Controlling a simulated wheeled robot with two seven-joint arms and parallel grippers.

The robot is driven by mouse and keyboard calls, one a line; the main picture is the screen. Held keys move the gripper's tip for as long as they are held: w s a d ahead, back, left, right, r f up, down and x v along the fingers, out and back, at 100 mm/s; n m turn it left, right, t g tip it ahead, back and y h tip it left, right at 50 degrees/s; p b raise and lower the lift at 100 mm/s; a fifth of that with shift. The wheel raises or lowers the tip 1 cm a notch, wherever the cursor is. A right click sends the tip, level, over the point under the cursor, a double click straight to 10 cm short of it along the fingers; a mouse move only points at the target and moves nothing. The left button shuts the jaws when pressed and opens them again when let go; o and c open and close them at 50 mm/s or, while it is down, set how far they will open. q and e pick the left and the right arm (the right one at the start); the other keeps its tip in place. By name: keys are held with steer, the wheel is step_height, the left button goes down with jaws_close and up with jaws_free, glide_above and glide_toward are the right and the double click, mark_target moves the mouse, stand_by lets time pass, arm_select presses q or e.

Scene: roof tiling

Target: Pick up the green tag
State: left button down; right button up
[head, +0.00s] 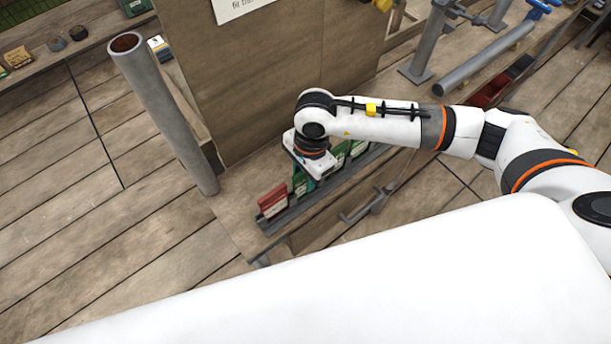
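A dark rack (318,198) on a wooden shelf holds a row of upright tags. A red tag (272,201) stands at its left end. A green tag (300,185) stands just right of the red one, partly covered by my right gripper. More green shows farther right along the rack (358,148), behind my arm. My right gripper (312,167) points down over the row, close to the green tags. Its fingers are hidden under its white body, so I cannot tell whether it touches or holds one. My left gripper is out of view.
A tall wooden panel (270,85) rises behind the rack. A grey pipe (165,115) stands to the left. Grey metal stands and a lying pipe (485,60) are at the upper right. The plank floor (60,230) at the left is clear.

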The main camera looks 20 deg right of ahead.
jaws_close()
stand_by(0.3)
step_height(320, 180, up, 18)
steer(key=b, duration=0.2)
steer(key=shift+b, duration=0.3)
